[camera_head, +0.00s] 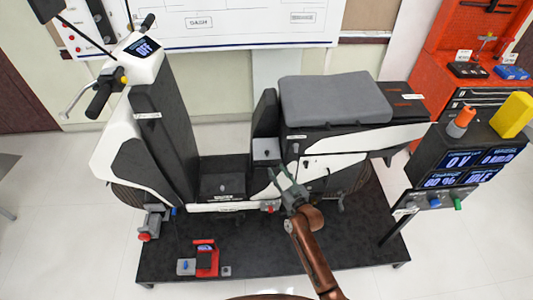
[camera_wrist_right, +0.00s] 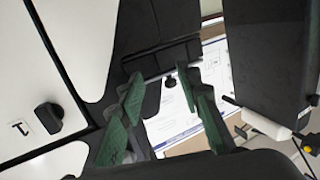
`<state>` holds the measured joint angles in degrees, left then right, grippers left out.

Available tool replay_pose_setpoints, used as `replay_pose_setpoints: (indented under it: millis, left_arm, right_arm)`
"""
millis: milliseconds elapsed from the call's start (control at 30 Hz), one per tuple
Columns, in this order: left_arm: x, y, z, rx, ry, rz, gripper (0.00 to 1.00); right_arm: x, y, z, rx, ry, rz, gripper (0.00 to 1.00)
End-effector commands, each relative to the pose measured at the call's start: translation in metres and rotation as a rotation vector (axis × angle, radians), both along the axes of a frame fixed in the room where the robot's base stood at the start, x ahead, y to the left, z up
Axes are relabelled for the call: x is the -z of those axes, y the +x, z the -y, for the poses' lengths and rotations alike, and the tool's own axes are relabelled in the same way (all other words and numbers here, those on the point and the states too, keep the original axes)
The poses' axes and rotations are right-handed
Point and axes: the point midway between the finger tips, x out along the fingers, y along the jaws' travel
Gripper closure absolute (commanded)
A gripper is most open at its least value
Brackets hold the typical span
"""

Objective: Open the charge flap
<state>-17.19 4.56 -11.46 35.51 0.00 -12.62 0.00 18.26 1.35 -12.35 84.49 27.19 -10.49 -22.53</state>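A scooter stands on a dark platform. Below its seat is a white side panel (camera_head: 333,163) with small dark fittings; no label readable as charge flap shows. A small grey panel (camera_head: 266,149) with a dark knob sits in front of it, left of the seat base. My right gripper (camera_head: 279,171) is open and empty, in front of the scooter's lower side. My left gripper is out of view.
The grey seat (camera_head: 333,99) is down above the panels. The handlebar (camera_head: 122,75) rises at left. A display stand (camera_head: 455,160) with buttons stands at right. A red and grey device (camera_head: 205,260) lies on the platform (camera_head: 290,245) front, whose middle is otherwise mostly clear.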

Motion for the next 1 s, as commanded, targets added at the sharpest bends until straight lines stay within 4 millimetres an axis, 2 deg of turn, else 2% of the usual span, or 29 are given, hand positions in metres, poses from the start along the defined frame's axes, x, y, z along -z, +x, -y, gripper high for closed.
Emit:
replay_pose_setpoints:
  millis: [33, 67, 167, 633, 800, 1000]
  left_arm:
    - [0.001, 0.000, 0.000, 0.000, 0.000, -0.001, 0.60]
    - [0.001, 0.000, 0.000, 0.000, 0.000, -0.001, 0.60]
    - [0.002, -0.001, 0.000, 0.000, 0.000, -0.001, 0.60]
    - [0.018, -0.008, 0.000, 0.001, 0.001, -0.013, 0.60]
    - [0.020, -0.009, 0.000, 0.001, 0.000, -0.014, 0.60]
    - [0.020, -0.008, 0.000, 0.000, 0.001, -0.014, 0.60]
  right_arm:
    - [-0.017, 0.004, -0.005, -0.007, 0.010, 0.027, 0.68]
    - [-0.025, 0.006, -0.007, -0.010, 0.014, 0.040, 0.68]
    - [-0.037, 0.011, -0.012, -0.015, 0.019, 0.060, 0.68]
    - [-0.035, 0.070, -0.036, -0.015, 0.019, 0.058, 0.68]
    - [-0.036, 0.079, -0.040, -0.014, 0.018, 0.057, 0.68]
    - [-0.037, 0.081, -0.040, -0.014, 0.019, 0.058, 0.68]
